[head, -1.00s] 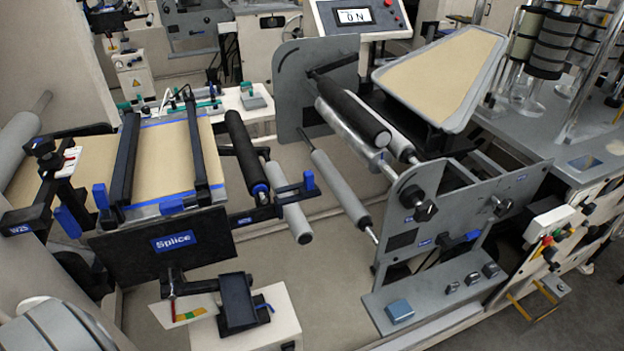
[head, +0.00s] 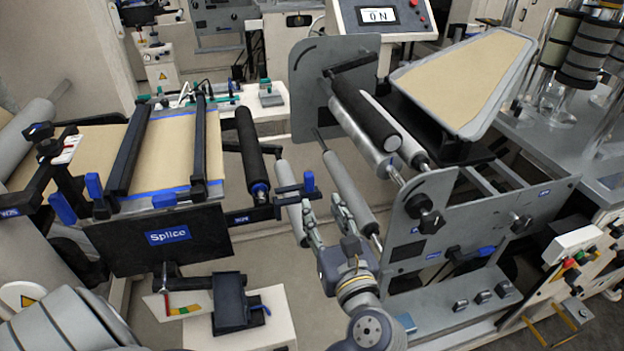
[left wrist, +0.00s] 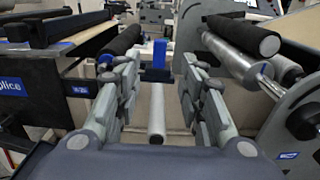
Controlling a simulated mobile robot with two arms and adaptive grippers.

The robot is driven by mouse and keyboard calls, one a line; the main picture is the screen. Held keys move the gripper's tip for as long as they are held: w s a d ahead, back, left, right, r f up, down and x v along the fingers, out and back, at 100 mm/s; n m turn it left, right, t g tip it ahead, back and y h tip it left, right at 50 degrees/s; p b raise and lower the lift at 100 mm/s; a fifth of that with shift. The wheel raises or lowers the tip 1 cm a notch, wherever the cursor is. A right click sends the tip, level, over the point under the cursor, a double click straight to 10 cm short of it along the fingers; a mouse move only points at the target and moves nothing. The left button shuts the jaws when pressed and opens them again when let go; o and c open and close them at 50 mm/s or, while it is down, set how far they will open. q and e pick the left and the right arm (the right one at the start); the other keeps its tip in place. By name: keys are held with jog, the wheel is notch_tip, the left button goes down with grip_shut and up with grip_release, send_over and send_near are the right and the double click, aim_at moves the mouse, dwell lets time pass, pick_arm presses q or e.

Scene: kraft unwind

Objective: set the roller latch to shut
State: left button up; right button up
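No label in view names the roller latch. A blue upright tab (head: 309,181) stands at the end of a black bar (head: 270,211) beside the black roller (head: 251,153) of the splice table; it may be the latch. In the left wrist view the blue tab (left wrist: 160,52) shows straight ahead, between and beyond my fingers. My left gripper (head: 321,205) is open and empty, its fingers pointing toward the tab but apart from it. It also shows in the left wrist view (left wrist: 157,75), fingers wide apart. My right gripper is not in view.
A grey roller (head: 350,190) runs close to my left gripper's right finger. The grey side plate (head: 420,225) with black knobs stands to the right. The black Splice panel (head: 160,240) is at left. A control box (head: 380,16) reading ON is at the back.

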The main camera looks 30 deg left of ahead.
aim_at(310, 182)
pick_arm(q)
jog(key=p+x, duration=0.3)
jog(key=x, duration=0.6)
jog(key=shift+r, duration=0.2)
jog(key=shift+w+a+f, duration=0.2)
jog(key=shift+w+a, duration=0.25)
jog(key=shift+a, duration=0.05)
jog(key=shift+c, duration=0.6)
grip_shut()
